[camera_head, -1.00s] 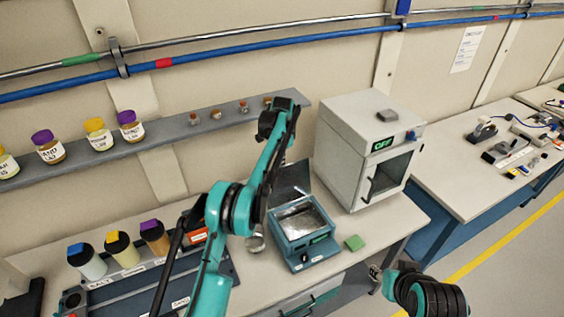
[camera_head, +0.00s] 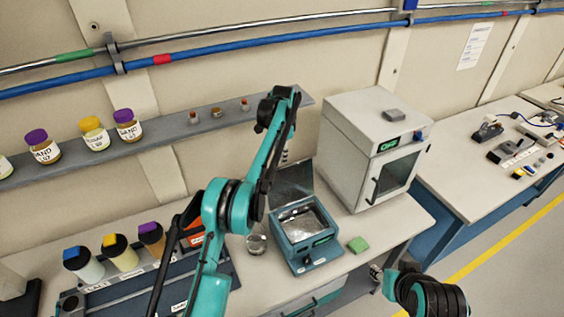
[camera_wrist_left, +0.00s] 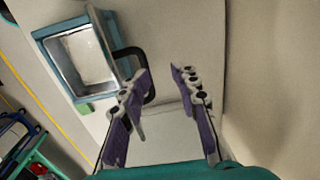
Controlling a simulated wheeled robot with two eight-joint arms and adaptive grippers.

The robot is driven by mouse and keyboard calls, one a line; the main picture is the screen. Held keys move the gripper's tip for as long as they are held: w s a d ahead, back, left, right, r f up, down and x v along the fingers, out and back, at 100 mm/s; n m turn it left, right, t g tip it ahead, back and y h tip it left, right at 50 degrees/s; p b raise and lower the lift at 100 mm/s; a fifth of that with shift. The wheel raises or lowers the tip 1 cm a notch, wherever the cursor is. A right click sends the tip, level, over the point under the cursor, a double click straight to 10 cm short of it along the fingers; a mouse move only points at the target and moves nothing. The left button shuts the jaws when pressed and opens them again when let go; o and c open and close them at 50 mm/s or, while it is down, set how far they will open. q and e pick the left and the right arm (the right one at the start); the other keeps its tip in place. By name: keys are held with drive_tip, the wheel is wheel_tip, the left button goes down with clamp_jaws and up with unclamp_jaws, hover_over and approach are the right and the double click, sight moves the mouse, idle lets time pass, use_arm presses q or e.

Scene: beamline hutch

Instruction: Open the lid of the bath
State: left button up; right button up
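The bath (camera_head: 305,232) is a teal box with a pale, open basin on the bench. Its dark lid (camera_head: 292,181) stands raised at the back edge of the basin. In the left wrist view the bath (camera_wrist_left: 82,55) is at the upper left, with a dark curved handle (camera_wrist_left: 137,55) beside it. My left gripper (camera_wrist_left: 160,72) is open, its two fingers apart with nothing between them; the left finger is close to the handle, and I cannot tell if they touch. In the head view my left gripper (camera_head: 285,155) is partly hidden by its arm. My right gripper (camera_head: 376,272) is low at the bench front, small and unclear.
A white oven (camera_head: 372,150) stands right of the bath. A green block (camera_head: 358,245) lies at the bath's right. A glass dish (camera_head: 256,243) is at its left. Lidded bottles (camera_head: 122,252) stand further left. A shelf (camera_head: 175,133) with jars runs behind.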

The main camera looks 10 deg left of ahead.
use_arm(q)
wheel_tip(320, 180, up, 10)
drive_tip(key=s+d, duration=0.1)
drive_tip(key=s, duration=0.1)
drive_tip(key=shift+d+f, duration=0.2)
drive_tip(key=shift+d, duration=0.2)
use_arm(e)
drive_tip(key=shift+s+d+r, duration=0.2)
drive_tip(key=shift+s, duration=0.2)
drive_tip(key=shift+w, duration=0.1)
